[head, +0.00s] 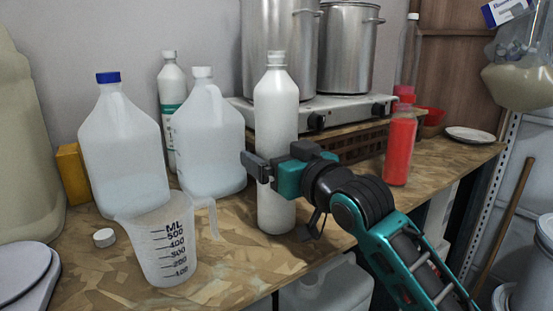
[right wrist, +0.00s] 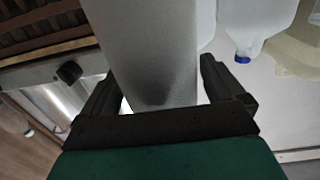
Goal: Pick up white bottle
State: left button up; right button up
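The white bottle (head: 276,120) stands upright on the wooden worktop in the head view, with a white cap, in front of the stove. My right gripper (head: 268,168) is at its mid-height, coming from the right, with one dark finger across its front. In the right wrist view the bottle (right wrist: 155,60) lies between the two fingers of the gripper (right wrist: 160,85). Narrow bright gaps show beside it near the palm, and the gripper looks open around it. Part of the bottle is hidden behind the gripper in the head view. My left gripper is not in view.
A measuring jug (head: 166,245), a blue-capped jug (head: 122,145) and a white-capped jug (head: 208,140) stand left of the bottle. A red bottle (head: 400,145) stands to the right. Steel pots (head: 347,50) sit on the stove (head: 335,112) behind. A loose cap (head: 104,238) lies at left.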

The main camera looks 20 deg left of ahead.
jog(key=c, duration=1.5)
jog(key=shift+r, duration=0.15)
jog(key=shift+c, duration=0.4)
notch_tip(320, 180, up, 20)
jog(key=p, duration=0.3)
send_over(276, 72)
jog(key=w, duration=0.1)
jog(key=shift+w+a, duration=0.15)
